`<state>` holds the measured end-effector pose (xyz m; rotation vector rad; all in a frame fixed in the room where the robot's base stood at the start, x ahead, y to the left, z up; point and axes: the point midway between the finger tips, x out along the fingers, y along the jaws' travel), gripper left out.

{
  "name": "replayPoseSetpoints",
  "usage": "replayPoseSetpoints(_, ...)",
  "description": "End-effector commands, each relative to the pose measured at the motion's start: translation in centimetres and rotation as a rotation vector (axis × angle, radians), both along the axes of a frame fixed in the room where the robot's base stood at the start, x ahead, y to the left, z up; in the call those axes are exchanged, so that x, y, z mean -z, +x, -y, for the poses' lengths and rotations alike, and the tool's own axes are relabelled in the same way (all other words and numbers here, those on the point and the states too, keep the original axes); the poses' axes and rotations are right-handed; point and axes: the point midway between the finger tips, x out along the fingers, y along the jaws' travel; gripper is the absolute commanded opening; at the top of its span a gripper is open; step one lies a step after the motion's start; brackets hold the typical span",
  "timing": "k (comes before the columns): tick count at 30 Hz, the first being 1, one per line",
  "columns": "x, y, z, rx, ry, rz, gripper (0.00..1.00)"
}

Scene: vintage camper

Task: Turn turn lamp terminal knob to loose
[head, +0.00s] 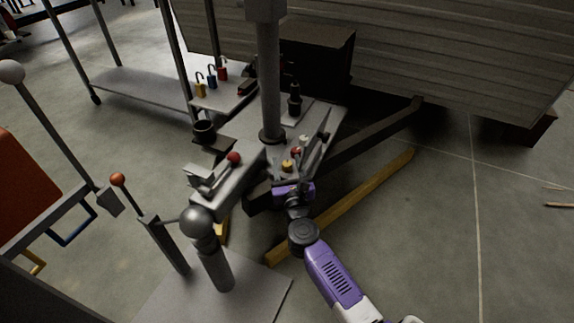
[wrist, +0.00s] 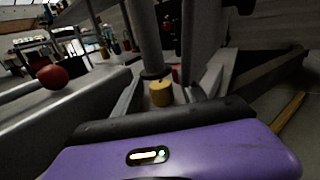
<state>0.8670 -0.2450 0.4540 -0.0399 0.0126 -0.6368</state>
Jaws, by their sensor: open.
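A small row of terminal knobs sits on the grey trailer tongue: a yellow knob (head: 287,166) nearest me, a red knob (head: 295,152) behind it and a pale knob (head: 304,140) farthest back. No label shows which is the lamp terminal. My gripper (head: 290,181) is at the near end of this row, close to the yellow knob. In the wrist view the yellow knob (wrist: 161,94) appears between the two open fingers; I cannot tell whether they touch it. The red knob (wrist: 175,74) is partly hidden behind it.
A grey post (head: 269,80) rises left of the knobs, and a slanted plate (head: 318,140) stands close on their right. A red-ball lever (head: 233,158) and the hitch ball (head: 197,222) are at left.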

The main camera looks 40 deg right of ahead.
Motion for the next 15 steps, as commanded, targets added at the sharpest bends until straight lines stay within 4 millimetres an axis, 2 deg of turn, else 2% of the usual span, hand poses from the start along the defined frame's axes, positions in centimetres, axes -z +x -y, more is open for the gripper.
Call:
replayPoseSetpoints(4, 0.01, -0.02, -0.03, 0.000, 0.000, 0.000, 0.49)
replayPoseSetpoints(11, 0.02, -0.03, -0.04, 0.000, 0.000, 0.000, 0.04)
replayPoseSetpoints(12, 0.02, -0.03, -0.04, 0.000, 0.000, 0.000, 0.00)
replayPoseSetpoints(15, 0.03, -0.05, -0.03, 0.000, 0.000, 0.000, 0.00)
